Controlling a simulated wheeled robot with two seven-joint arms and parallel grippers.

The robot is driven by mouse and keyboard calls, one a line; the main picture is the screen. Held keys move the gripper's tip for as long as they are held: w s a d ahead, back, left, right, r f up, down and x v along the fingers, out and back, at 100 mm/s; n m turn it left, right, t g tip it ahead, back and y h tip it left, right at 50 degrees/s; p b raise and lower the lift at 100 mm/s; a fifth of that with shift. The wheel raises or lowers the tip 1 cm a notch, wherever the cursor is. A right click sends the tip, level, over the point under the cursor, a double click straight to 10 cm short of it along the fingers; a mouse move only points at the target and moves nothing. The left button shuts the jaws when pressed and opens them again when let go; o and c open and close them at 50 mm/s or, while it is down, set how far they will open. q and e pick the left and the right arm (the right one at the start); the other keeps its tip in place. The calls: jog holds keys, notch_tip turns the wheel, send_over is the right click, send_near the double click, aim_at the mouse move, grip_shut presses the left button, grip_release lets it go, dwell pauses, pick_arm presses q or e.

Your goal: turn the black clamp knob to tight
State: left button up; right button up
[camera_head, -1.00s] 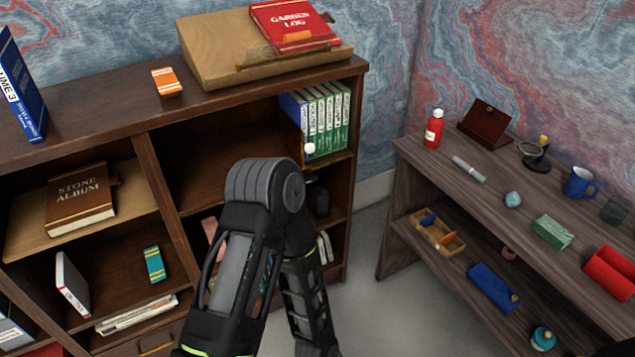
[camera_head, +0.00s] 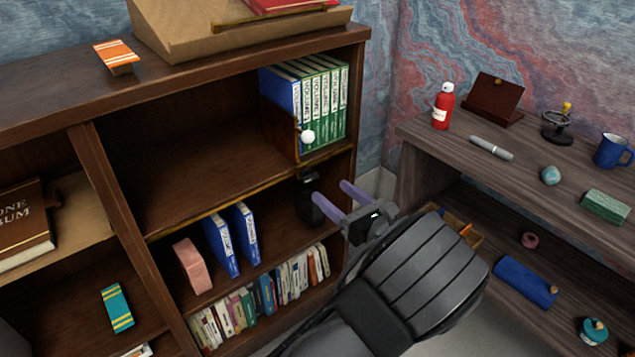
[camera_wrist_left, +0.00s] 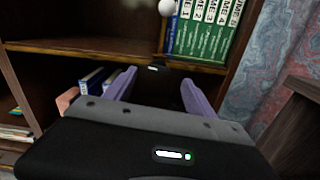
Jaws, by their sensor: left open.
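A black clamp (camera_head: 306,200) hangs at the front edge of the bookcase's middle shelf, below the green volumes. It is dark, and I cannot make out the knob's setting. My left gripper (camera_head: 330,190) has its two purple fingers spread and empty, pointing at the clamp from its right side, apparently just short of it. In the left wrist view the fingers (camera_wrist_left: 156,80) stand apart. A small part of the black clamp (camera_wrist_left: 155,67) shows between them at the shelf edge; the rest is hidden or lost in shadow. My right gripper is not in view.
Green volumes (camera_head: 325,100) and a small door with a white knob (camera_head: 307,136) are above the clamp. Blue books (camera_head: 220,246), a pink block (camera_head: 192,266) and a row of small books (camera_head: 270,290) are below. A side desk (camera_head: 450,165) stands at right.

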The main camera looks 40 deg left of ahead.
aim_at(312, 178)
pick_arm(q)
jog(key=b+x, duration=0.1)
jog(key=x, duration=0.7)
jog(key=shift+f, duration=0.1)
jog(key=shift+c, duration=0.3)
